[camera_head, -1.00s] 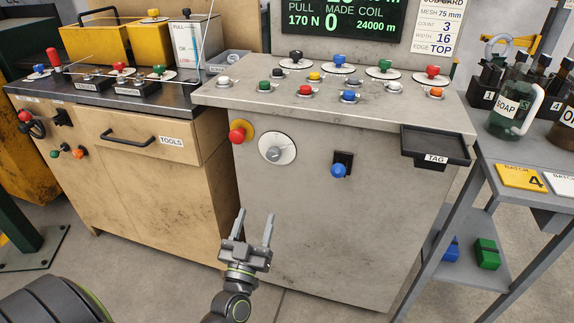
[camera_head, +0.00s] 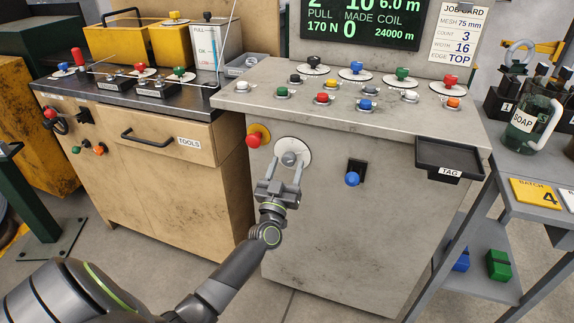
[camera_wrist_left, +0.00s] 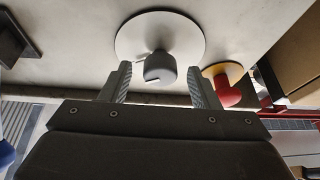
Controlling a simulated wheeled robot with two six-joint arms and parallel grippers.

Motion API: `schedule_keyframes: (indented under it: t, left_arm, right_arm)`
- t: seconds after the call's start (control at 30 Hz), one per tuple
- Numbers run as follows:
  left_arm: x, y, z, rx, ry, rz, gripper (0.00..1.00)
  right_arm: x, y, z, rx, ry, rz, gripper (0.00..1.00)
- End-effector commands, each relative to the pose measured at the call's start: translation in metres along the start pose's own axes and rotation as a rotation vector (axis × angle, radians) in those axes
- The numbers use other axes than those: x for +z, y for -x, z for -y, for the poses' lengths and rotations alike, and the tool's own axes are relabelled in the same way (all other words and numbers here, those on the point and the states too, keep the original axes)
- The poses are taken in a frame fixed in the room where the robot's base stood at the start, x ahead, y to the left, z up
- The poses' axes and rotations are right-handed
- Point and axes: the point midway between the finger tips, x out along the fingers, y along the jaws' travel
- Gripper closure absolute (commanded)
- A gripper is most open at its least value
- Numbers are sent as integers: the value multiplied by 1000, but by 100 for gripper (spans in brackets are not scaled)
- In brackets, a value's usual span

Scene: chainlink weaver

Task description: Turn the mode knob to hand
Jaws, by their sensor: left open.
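The knob (camera_head: 289,159) is grey on a round white dial plate (camera_head: 304,147) on the front face of the grey console. In the left wrist view the grey knob (camera_wrist_left: 160,67) stands out from its white plate (camera_wrist_left: 135,37), with a small pale mark on its edge. My left gripper (camera_head: 287,167) is open, its fingers pointing at the dial, one on each side of the knob. In the left wrist view the fingers (camera_wrist_left: 160,84) show a gap to the knob on both sides. The dial's lettering cannot be read. My right gripper is not in view.
A red mushroom button (camera_head: 254,140) on a yellow plate sits just left of the dial; it also shows in the left wrist view (camera_wrist_left: 228,92). A blue knob (camera_head: 352,179) and a black TAG tray (camera_head: 450,157) are to the right. The console front below is clear.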

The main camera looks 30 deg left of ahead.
Motion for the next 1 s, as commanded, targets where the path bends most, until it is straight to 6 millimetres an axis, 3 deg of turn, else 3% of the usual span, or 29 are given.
schedule_keyframes:
  t: [0.4,0.73,1.0]
  left_arm:
    - [0,-8,0,0,-1,0,44]
    - [0,-8,0,0,0,0,88]
    - [-1,-8,0,-6,14,2,89]
  right_arm:
    - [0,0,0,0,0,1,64]
    - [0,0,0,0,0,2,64]
    - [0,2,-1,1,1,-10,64]
